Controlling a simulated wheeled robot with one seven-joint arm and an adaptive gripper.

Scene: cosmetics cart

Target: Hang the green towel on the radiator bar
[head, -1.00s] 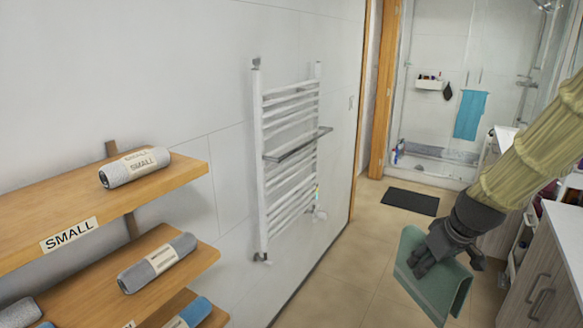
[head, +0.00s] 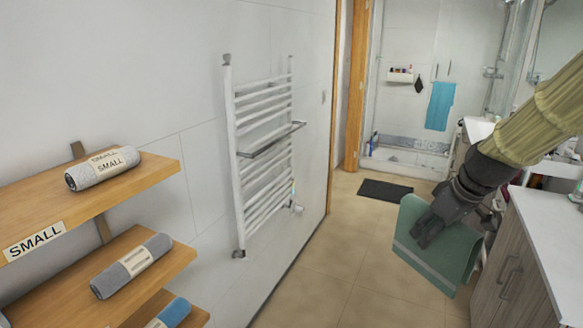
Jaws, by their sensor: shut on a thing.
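My gripper (head: 422,238) is at the right of the head view, shut on the green towel (head: 452,252). The towel hangs folded from the fingers in the open air above the floor. The radiator (head: 262,150) is a white ladder-type rack on the left wall. A grey bar (head: 272,141) stands out from its front at mid height. My gripper and the towel are to the right of the bar and well apart from it. The fingertips are partly hidden against the towel.
Wooden shelves (head: 155,178) with rolled towels stand at the front left, before the radiator. A cabinet (head: 515,262) stands at the right, close to the towel. A dark mat (head: 385,190) and a blue towel (head: 440,105) are farther back. The floor (head: 330,270) between is clear.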

